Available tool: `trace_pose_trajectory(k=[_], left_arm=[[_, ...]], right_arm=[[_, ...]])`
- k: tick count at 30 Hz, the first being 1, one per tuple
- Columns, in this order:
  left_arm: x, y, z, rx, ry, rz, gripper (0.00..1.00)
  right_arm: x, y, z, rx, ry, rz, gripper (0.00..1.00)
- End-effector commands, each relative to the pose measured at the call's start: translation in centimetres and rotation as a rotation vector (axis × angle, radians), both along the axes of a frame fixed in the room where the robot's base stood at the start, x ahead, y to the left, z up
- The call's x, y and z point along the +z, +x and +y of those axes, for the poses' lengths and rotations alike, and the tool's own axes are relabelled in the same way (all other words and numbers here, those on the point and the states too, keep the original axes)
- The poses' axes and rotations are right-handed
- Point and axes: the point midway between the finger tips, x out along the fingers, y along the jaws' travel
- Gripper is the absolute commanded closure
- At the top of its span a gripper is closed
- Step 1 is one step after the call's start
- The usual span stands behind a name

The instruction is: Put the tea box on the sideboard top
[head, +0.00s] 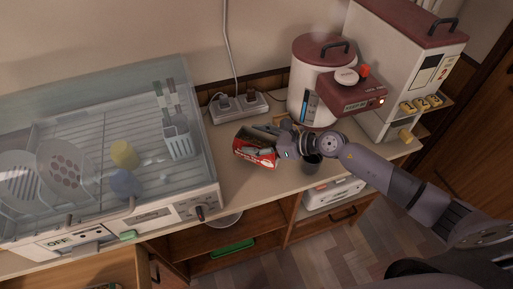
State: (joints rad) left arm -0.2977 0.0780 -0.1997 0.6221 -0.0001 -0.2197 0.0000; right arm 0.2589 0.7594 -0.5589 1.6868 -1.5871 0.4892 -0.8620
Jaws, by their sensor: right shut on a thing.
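My right gripper (277,137) comes in from the right and is shut on the box's right side. The box hides part of the surface behind it. I cannot tell whether its bottom touches the top. My left gripper is not in view.
A dish dryer (200,200) with plates and cups stands at left. A power strip (238,107) is behind the box. Bare sideboard top lies in front.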

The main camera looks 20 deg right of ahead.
Motion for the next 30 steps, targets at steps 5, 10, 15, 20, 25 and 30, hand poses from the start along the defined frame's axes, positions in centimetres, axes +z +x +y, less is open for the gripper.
trace_pose_trajectory(k=[5, 10, 15, 20, 25, 30], left_arm=[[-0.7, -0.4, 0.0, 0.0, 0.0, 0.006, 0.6], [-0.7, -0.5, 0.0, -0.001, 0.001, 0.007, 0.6], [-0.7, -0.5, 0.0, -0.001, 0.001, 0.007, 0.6], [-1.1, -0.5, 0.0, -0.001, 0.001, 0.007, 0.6], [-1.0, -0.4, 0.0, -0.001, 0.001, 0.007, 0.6], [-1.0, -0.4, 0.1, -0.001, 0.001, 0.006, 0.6]], right_arm=[[-2.9, 0.0, 0.0, -0.002, 0.002, 0.002, 0.77], [-3.3, 0.0, 0.0, -0.002, 0.002, 0.0, 0.78], [-3.3, 0.0, 0.0, 0.0, 0.001, 0.0, 0.78], [-3.7, 0.0, 0.0, 0.0, 0.0, 0.001, 0.44], [-3.7, 0.0, 0.0, 0.0, 0.0, 0.001, 0.33], [-3.7, 0.0, 0.0, 0.0, 0.0, 0.001, 0.26]])
